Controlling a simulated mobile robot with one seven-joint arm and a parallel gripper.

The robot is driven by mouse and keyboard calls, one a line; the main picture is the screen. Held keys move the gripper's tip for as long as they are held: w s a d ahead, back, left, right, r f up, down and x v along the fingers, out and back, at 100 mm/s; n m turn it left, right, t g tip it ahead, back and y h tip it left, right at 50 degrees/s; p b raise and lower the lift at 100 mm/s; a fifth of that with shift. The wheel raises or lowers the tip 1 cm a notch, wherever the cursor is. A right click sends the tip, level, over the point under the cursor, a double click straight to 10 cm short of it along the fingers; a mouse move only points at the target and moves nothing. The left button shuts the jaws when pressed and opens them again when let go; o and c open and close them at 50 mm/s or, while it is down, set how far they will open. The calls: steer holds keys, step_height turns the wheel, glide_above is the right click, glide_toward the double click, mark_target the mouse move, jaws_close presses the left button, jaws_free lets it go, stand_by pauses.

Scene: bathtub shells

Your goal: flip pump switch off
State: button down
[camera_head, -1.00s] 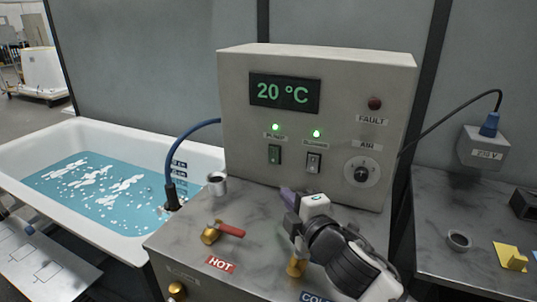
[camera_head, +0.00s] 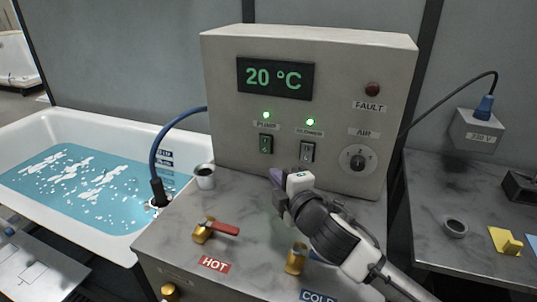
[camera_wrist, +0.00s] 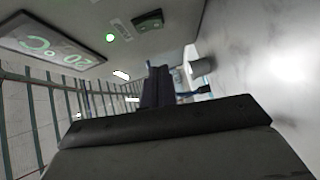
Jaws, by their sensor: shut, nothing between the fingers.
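The control box (camera_head: 330,70) stands upright with a display reading 20 °C. The green pump switch (camera_head: 266,144) is on its front at the lower left, under a lit green lamp (camera_head: 266,115). It also shows in the wrist view as a dark green switch (camera_wrist: 148,20) near the top. The blower switch (camera_head: 307,152) is right of it, its lamp lit too. My gripper (camera_head: 276,178) is shut and empty, in front of the box and a little below and right of the pump switch, apart from it. In the wrist view the shut fingers (camera_wrist: 158,82) point toward the cup.
A small cup (camera_head: 204,176), a red-handled hot valve (camera_head: 215,229) and a cold valve (camera_head: 297,258) stand on the marble counter. The filled bathtub (camera_head: 120,240) is at left. A right-hand counter holds a yellow block (camera_head: 505,241) and a ring (camera_head: 454,227).

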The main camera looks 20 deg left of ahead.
mark_target(264, 151)
steer(key=shift+w+d+p+x, duration=0.35)
steer(key=shift+p+x, duration=0.35)
steer(key=shift+x, duration=1.15)
steer(key=shift+w+d+p+x, duration=0.3)
steer(key=shift+p+x, duration=0.45)
steer(key=shift+x, duration=1.1)
steer(key=shift+w+d+p+x, duration=0.3)
steer(key=shift+p+x, duration=0.4)
steer(key=shift+x, duration=1.15)
steer(key=shift+f, duration=0.1)
steer(key=shift+w+f+b, duration=0.1)
steer(key=shift+f+b, duration=0.2)
steer(key=shift+b, duration=0.7)
steer(key=shift+d+r+t, duration=0.1)
steer(key=shift+r+t, duration=0.15)
steer(key=shift+t, duration=0.05)
steer(key=shift+d, duration=0.3)
steer(key=f+b+v, duration=0.1)
steer(key=b+v, duration=0.3)
steer(key=v, duration=0.9)
steer(key=shift+r, duration=0.45)
